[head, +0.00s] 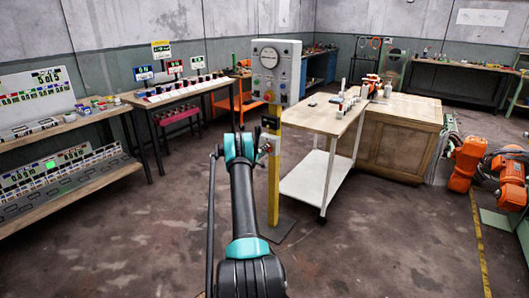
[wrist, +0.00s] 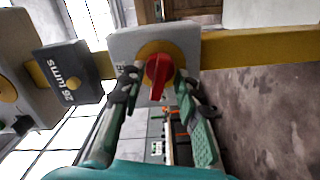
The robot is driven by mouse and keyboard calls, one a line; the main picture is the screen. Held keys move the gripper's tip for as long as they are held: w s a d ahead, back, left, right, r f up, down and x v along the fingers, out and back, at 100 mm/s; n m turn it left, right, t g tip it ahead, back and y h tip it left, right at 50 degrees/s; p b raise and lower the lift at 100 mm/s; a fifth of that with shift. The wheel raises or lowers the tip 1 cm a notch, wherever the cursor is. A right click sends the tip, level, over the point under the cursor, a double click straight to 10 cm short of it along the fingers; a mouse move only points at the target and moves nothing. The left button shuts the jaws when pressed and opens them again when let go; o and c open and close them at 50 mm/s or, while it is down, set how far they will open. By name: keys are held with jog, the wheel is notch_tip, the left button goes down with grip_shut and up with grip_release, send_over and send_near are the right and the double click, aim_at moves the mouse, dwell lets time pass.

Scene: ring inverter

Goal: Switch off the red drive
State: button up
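The red drive's switch is a red rotary knob (wrist: 158,75) on a round yellow plate, set on a pale grey box (wrist: 125,45) fixed to a yellow post (wrist: 250,47). In the wrist view my gripper (wrist: 159,88) is open, with one finger on each side of the knob. A gap shows between the knob and each finger, and whether the tips reach its depth is unclear. In the head view my gripper (head: 262,149) is beside the yellow post (head: 273,190), and the knob is too small or hidden to make out.
A dark labelled box (wrist: 68,75) sits beside the switch box on the post. A grey control panel (head: 276,72) tops the post. A white trolley (head: 320,118) stands just right of it, workbenches at left. An orange robot arm (head: 465,165) is at right. Floor around the post is clear.

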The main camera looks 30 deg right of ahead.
grip_shut()
jog(key=shift+n, duration=2)
grip_release()
jog(key=v, duration=1.2)
